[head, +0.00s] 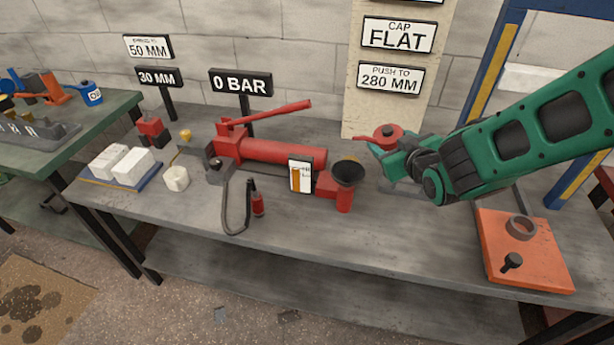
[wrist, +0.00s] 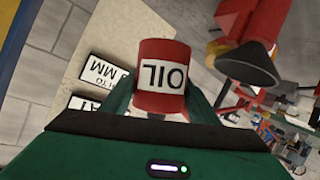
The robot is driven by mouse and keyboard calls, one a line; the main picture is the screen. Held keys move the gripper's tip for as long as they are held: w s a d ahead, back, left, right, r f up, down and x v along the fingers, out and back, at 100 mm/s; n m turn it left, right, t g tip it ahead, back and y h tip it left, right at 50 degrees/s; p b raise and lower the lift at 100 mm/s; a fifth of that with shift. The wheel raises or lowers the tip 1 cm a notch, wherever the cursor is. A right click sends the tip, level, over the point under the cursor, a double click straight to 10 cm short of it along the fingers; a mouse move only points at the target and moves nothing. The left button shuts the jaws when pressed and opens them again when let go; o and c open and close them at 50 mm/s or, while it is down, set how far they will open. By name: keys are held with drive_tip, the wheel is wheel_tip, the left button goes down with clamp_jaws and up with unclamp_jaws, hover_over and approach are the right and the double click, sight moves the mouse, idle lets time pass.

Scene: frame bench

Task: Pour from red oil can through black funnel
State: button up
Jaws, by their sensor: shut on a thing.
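The red oil can (wrist: 161,78), labelled OIL, sits between the two green fingers of my gripper (wrist: 163,100) in the wrist view. In the head view the can's red top (head: 388,131) shows above my gripper (head: 385,153), which is shut on it and holds it above the bench. The black funnel (head: 348,173) stands on a red upright part at the right end of the red pump. The can is right of the funnel and apart from it. The funnel (wrist: 247,66) also shows right of the can in the wrist view. The can's lower body is hidden in the head view.
A white gauge with an orange bar (head: 300,177) stands left of the funnel. The red hand pump (head: 280,153) has a raised lever. An orange plate (head: 525,255) with a ring and black knob lies at the right. A blue post (head: 495,65) rises behind my arm.

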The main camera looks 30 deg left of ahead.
drive_tip(key=shift+a+r+m, duration=0.1)
drive_tip(key=shift+m, duration=0.2)
drive_tip(key=shift+s+a+f+m+g+y, duration=0.25)
drive_tip(key=shift+f+m+g+y, duration=0.15)
drive_tip(key=shift+f+m+g, duration=0.1)
drive_tip(key=shift+f, duration=0.1)
drive_tip(key=shift+s+a+f+m, duration=0.2)
drive_tip(key=shift+s+f+m, duration=0.05)
drive_tip(key=shift+f+m, duration=0.25)
drive_tip(key=shift+r, duration=0.15)
idle(0.4)
